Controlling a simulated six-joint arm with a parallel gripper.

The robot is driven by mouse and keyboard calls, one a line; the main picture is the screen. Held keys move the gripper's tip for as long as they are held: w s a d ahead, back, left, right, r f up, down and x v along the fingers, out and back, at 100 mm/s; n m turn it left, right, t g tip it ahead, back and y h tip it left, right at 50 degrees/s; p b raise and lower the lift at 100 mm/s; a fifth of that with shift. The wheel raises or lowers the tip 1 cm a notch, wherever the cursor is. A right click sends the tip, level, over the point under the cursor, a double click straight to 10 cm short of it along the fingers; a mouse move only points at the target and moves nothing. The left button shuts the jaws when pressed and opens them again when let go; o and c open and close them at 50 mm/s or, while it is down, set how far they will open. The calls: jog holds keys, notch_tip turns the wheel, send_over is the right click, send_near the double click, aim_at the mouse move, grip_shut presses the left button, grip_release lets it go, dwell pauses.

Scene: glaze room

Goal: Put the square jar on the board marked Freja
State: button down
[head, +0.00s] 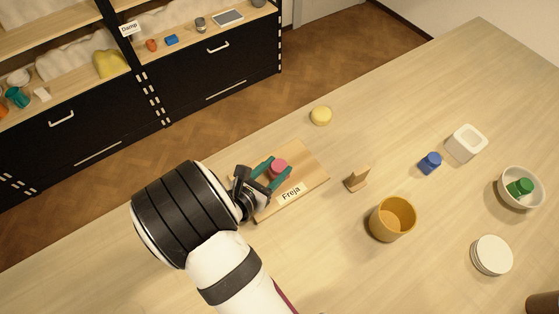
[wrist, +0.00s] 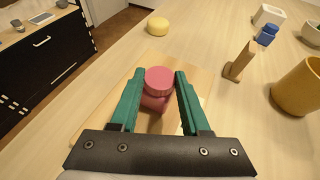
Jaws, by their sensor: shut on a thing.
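The wooden board (head: 312,170) with a white label reading "Freja" lies on the table in the middle of the head view; it also shows in the wrist view (wrist: 190,66). A pink jar (head: 279,166) with a round lid is over the board's surface. My gripper (head: 272,170) is shut on it, with one green finger on each side; the jar also shows in the wrist view (wrist: 158,80). The fingers and lid hide much of its body, so its squareness is hard to tell. I cannot tell whether its base touches the board.
A yellow round thing (head: 320,116) sits behind the board. A small wooden stand (head: 357,179) is right of it, then an ochre pot (head: 392,219), a blue jar (head: 430,163), a white square dish (head: 467,143), a bowl (head: 519,203) holding a green thing, and white plates (head: 491,255).

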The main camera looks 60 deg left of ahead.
jog(key=shift+f, duration=0.1)
jog(key=shift+c, duration=1.9)
grip_release()
jog(key=shift+s+r, duration=0.25)
jog(key=v, duration=1.1)
jog(key=shift+s+d, duration=0.15)
jog(key=shift+d, duration=0.05)
